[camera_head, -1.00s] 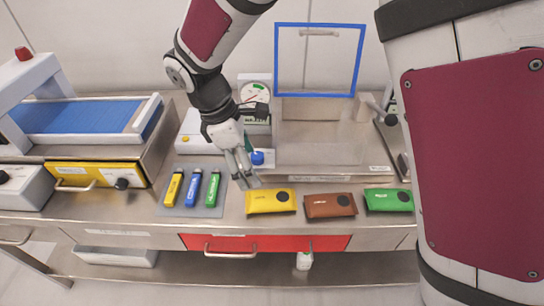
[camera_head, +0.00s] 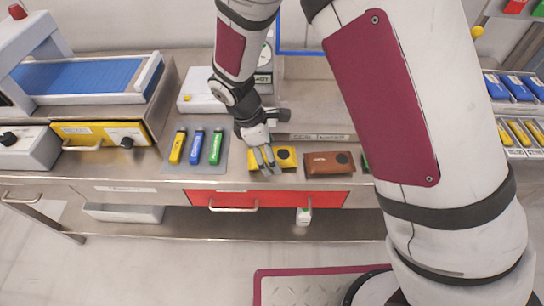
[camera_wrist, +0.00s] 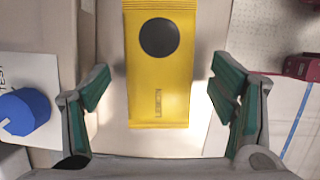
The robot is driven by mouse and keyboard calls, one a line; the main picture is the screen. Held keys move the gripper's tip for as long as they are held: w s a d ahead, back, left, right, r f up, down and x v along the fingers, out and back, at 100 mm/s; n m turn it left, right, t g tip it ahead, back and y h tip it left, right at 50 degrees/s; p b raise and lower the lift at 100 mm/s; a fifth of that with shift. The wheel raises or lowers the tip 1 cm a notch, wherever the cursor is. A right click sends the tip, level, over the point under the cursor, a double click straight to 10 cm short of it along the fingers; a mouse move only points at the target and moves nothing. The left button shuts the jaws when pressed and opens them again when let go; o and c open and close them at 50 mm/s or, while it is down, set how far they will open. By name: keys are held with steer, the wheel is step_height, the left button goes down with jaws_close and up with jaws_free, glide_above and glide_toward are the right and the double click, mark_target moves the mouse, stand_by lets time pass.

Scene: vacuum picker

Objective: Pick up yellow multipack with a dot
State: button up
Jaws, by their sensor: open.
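The yellow multipack (camera_head: 287,155) with a dark round dot lies flat near the front edge of the steel bench, left of a brown pack. My gripper (camera_head: 267,170) is over its left part and hides some of it. In the wrist view the yellow multipack (camera_wrist: 161,85) lies between the two green-padded fingers, with its dot toward the top. My gripper (camera_wrist: 165,95) is open, with a gap on each side of the pack. I cannot tell the exact height above it.
The brown pack (camera_head: 329,164) lies just right, and a green pack (camera_head: 365,164) is mostly hidden behind my arm. A grey mat (camera_head: 177,165) with yellow, blue and green slim items lies left. A blue knob (camera_wrist: 22,111) shows at left in the wrist view.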

steer(key=shift+d+f, duration=0.1)
steer(key=shift+f, duration=0.2)
steer(key=c, duration=1.4)
steer(key=shift+o, duration=0.2)
steer(key=shift+r, duration=0.1)
